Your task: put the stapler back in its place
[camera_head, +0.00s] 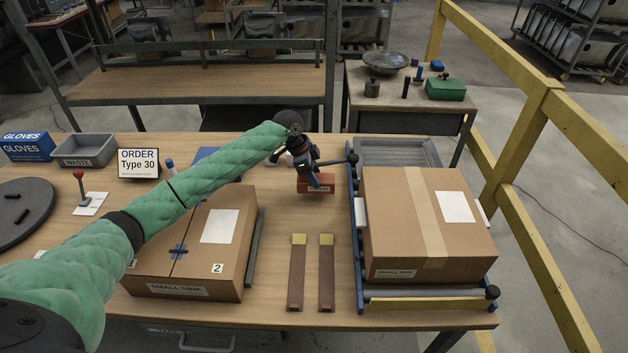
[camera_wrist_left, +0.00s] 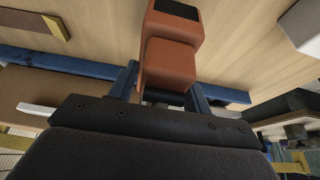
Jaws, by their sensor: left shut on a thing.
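The orange-red stapler (camera_head: 318,184) is held in my left gripper (camera_head: 308,172), over the middle of the table behind the two brown strips. In the left wrist view the stapler (camera_wrist_left: 172,50) sits between the two blue fingers of my left gripper (camera_wrist_left: 167,88), which are shut on it. Its dark top patch faces the upper edge of that view. In the head view I cannot tell for sure whether its underside touches the table. No marked place for the stapler is clear to me. My right gripper is not in view.
A closed box (camera_head: 430,220) lies on a blue-railed rack at right. Another box (camera_head: 195,250) stands at left under my arm. Two brown strips (camera_head: 297,275) lie between them. A grey waste tray (camera_head: 85,150), gloves box (camera_head: 27,146) and order sign (camera_head: 138,163) stand at back left.

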